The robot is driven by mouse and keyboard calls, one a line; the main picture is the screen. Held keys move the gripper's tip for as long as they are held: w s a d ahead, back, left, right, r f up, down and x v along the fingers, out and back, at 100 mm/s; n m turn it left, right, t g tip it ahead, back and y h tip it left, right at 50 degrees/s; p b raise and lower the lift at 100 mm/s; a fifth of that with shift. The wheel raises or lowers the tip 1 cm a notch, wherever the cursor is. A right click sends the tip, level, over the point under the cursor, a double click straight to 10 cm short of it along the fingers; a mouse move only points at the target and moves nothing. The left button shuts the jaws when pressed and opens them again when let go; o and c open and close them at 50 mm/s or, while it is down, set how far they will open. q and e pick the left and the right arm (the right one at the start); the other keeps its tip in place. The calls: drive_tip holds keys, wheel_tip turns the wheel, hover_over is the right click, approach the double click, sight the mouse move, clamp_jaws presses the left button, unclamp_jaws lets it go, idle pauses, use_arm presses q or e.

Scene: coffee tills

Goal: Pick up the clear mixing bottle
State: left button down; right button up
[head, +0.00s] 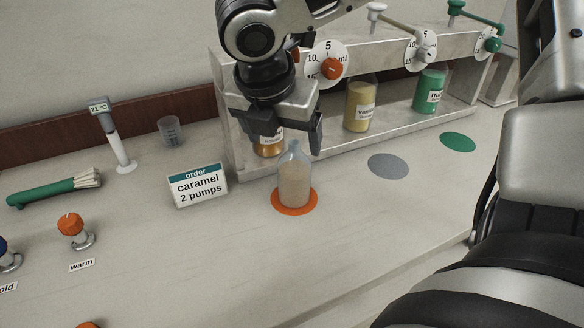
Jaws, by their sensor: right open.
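The bottle's narrow top reaches up to about the height of the fingertips in the picture. I cannot tell whether the fingers touch it. My left gripper is not in view.
Behind the bottle stands a grey rack (233,120) with several syrup bottles and dials. An order card (198,185) reads caramel, 2 pumps. A grey disc (389,166) and a green disc (458,142) lie bare to the right.

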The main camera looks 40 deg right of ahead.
sight(291, 156)
drive_tip(key=x, duration=0.4)
drive_tip(key=shift+w+f, duration=0.1)
drive_tip(key=shift+f, duration=0.15)
drive_tip(key=x, duration=0.2)
drive_tip(key=b+x, duration=0.1)
drive_tip(key=x, duration=0.2)
drive_tip(key=shift+w+d, duration=0.1)
drive_tip(key=shift+d, duration=0.35)
drive_tip(key=c, duration=1.2)
